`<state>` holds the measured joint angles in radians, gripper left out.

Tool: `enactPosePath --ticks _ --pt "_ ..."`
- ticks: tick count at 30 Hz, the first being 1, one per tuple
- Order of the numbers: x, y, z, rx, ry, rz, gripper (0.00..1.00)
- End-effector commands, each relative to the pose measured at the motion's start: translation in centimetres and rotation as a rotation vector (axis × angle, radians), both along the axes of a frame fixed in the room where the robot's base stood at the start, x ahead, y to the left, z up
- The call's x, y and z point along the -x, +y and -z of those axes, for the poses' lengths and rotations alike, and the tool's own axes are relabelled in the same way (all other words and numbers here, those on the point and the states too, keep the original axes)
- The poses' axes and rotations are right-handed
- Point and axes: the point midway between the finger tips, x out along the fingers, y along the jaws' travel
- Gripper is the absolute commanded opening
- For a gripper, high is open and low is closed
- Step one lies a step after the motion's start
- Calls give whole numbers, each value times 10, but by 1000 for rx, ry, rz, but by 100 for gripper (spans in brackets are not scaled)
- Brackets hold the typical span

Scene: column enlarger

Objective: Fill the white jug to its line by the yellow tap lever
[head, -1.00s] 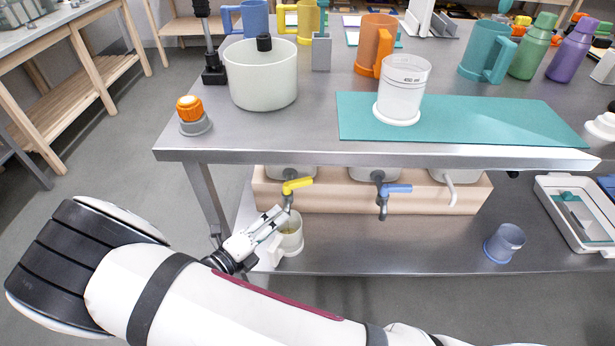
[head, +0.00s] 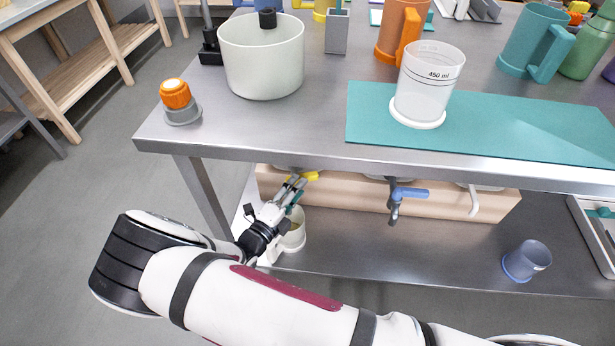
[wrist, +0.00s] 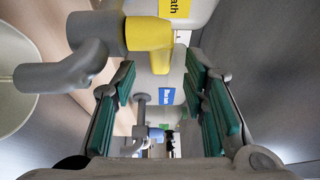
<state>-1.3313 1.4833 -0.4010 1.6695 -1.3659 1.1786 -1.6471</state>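The white jug (head: 293,238) stands on the lower shelf under the left tap, partly hidden by my gripper. Its rim shows at the left edge of the wrist view (wrist: 16,82); I cannot make out its fill level or line. The yellow tap lever (head: 306,176) is on the left tap; in the wrist view the lever (wrist: 149,38) and its grey spout (wrist: 62,74) are close, the spout beside the jug's mouth. My gripper (head: 296,182) is at the lever, fingers apart. In the wrist view the gripper (wrist: 162,80) is open, the lever nearer its left finger; contact is unclear.
A blue tap lever (head: 410,193) and a plain spout (head: 473,200) are along the wooden tank housing (head: 345,204) to the right. A blue cup (head: 527,261) stands on the lower shelf (head: 420,260). The upper table edge (head: 400,163) overhangs the taps.

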Motion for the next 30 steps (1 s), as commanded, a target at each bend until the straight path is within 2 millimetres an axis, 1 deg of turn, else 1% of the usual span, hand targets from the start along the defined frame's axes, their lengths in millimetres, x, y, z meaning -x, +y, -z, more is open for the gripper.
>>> enactPosePath --ticks 1,3,9,15,22,23,24,26,27,28,30 --pt "-9 -5 0 1 -2 2 40" --pt "-20 -11 1 0 -1 2 40" --pt "-42 -22 0 -1 0 1 40" --pt "-50 -25 0 -1 0 0 40" --pt "-50 -25 0 -1 0 0 40" --pt "-50 -25 0 -1 0 0 35" --pt "-50 -25 0 -1 0 0 26" --pt "-50 -25 0 -1 0 0 13" --pt "-50 -25 0 -1 0 0 4" --pt "-50 -25 0 -1 0 0 0" --pt "-50 -25 0 -1 0 0 0"
